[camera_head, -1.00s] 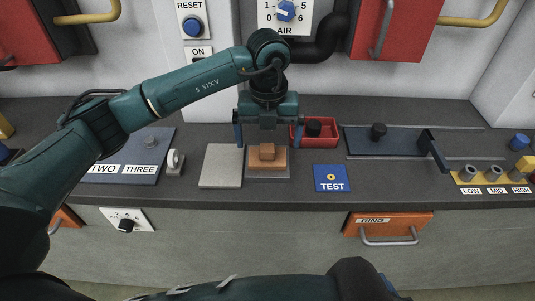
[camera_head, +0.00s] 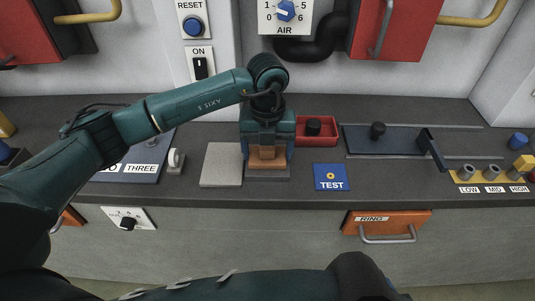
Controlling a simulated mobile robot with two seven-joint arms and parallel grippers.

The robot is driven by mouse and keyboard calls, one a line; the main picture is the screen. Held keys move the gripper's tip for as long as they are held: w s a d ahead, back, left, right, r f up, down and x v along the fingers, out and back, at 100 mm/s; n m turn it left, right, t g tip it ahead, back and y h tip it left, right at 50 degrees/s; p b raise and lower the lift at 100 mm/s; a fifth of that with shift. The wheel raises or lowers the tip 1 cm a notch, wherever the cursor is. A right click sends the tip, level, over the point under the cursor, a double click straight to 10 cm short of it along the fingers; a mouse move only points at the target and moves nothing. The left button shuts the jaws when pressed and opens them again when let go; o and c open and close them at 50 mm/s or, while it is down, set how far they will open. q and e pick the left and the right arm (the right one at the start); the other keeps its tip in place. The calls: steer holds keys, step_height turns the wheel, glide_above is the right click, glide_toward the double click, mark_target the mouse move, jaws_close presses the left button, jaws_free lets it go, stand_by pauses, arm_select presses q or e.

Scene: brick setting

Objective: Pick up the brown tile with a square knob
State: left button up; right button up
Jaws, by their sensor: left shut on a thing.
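The brown tile with a square knob (camera_head: 267,165) lies on a grey square plate (camera_head: 268,177) near the middle of the counter. My left gripper (camera_head: 267,153) comes down over it from behind and is shut on the square knob. The gripper hides the upper part of the knob and the tile's far edge. The tile still appears to be on or just over the plate; I cannot tell which. My right arm (camera_head: 270,288) crosses the bottom of the view, and its gripper is not in view.
A light grey tile (camera_head: 221,166) lies left of the plate. A dark blue panel with a lever (camera_head: 432,150) lies further right. The front counter strip is clear.

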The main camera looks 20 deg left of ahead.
arm_select(q)
steer(key=shift+c, duration=1.1)
